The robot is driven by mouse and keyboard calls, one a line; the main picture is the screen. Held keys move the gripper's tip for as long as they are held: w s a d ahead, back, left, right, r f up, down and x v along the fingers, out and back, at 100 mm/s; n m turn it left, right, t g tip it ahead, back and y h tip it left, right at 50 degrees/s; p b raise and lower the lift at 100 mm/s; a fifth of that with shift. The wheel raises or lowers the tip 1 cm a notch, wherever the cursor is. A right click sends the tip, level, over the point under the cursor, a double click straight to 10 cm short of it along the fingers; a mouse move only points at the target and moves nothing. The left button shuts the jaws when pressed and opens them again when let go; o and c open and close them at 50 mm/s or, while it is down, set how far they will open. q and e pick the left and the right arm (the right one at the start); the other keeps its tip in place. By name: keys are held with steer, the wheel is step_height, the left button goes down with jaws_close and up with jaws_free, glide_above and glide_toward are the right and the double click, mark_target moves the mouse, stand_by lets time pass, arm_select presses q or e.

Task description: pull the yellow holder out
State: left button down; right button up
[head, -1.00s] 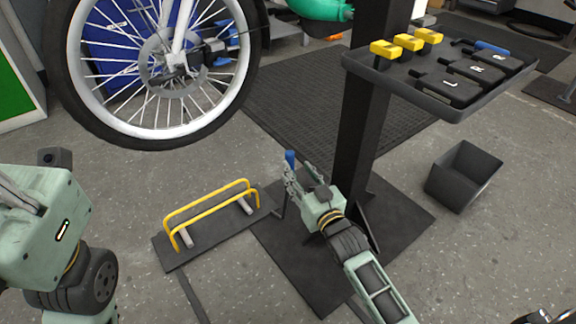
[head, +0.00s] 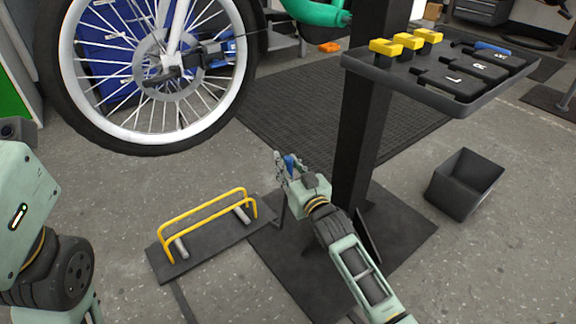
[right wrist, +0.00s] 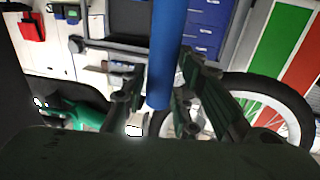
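Several yellow things show, and I cannot tell which is the holder. Three yellow-topped blocks (head: 379,47) stand in a row at the left end of a dark raised tray (head: 431,98). A yellow tubular rail frame (head: 205,212) stands on a dark plate on the floor. My right gripper (head: 284,166) is beside the black post, well below the tray and to the right of the rail frame. It is shut on a blue rod-like handle (head: 290,160), which also shows between the fingers in the right wrist view (right wrist: 163,60). My left gripper is out of view; only its arm shows at left.
A bicycle wheel (head: 155,148) hangs at upper left. The black post (head: 358,130) carries the tray, which also holds black lettered cases and a blue item. An open dark bin (head: 463,185) stands on the floor at right. Floor between is clear.

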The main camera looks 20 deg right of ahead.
jaws_close()
